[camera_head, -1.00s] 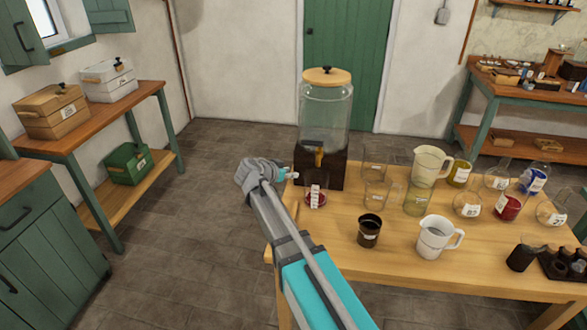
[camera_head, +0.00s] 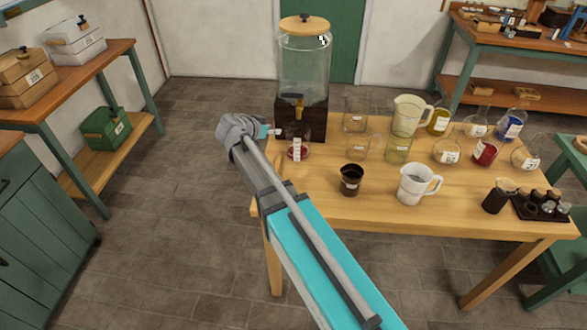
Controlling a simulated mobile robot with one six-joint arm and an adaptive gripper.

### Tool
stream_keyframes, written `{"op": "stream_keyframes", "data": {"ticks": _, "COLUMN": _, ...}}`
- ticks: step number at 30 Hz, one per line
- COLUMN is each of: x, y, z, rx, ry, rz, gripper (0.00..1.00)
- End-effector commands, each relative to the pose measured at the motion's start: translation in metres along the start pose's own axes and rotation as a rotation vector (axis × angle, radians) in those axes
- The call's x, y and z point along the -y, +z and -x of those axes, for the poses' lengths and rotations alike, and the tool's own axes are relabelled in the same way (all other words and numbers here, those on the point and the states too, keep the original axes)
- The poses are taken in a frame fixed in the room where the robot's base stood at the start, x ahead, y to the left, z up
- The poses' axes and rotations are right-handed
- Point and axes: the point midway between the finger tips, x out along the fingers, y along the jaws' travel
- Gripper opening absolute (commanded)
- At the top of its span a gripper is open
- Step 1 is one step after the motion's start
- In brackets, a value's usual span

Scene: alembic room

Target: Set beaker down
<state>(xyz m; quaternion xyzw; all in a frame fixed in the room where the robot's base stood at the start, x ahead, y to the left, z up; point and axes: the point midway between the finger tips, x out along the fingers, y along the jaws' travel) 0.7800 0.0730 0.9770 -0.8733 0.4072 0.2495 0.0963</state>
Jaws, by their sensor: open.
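A small clear beaker (camera_head: 297,149) with red contents and a white label stands on the wooden table (camera_head: 330,205), in front of the dispenser's dark base. My gripper (camera_head: 272,132) is just left of the beaker, at the table's left edge. Only its teal and pale tip shows past my grey wrist, and it looks open. I see no contact between the tip and the beaker, though the fingers are mostly hidden.
A glass dispenser (camera_head: 304,70) with a wooden lid stands behind the beaker. A dark cup (camera_head: 351,180), a white jug (camera_head: 418,184), a cream jug (camera_head: 409,116) and several glass vessels fill the table's middle and right. The table's front left is clear.

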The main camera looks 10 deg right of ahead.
Motion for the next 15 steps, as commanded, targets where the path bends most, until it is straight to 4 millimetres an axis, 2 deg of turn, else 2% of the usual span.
{"op": "stream_keyframes", "data": {"ticks": 5, "x": -0.041, "y": 0.017, "z": -0.010, "rx": 0.125, "ry": 0.033, "rz": 0.098, "gripper": 0.43}}
{"op": "stream_keyframes", "data": {"ticks": 9, "x": -0.084, "y": 0.040, "z": -0.016, "rx": 0.283, "ry": 0.041, "rz": 0.222, "gripper": 0.43}}
{"op": "stream_keyframes", "data": {"ticks": 15, "x": -0.143, "y": 0.076, "z": -0.012, "rx": 0.539, "ry": -0.027, "rz": 0.415, "gripper": 0.43}}
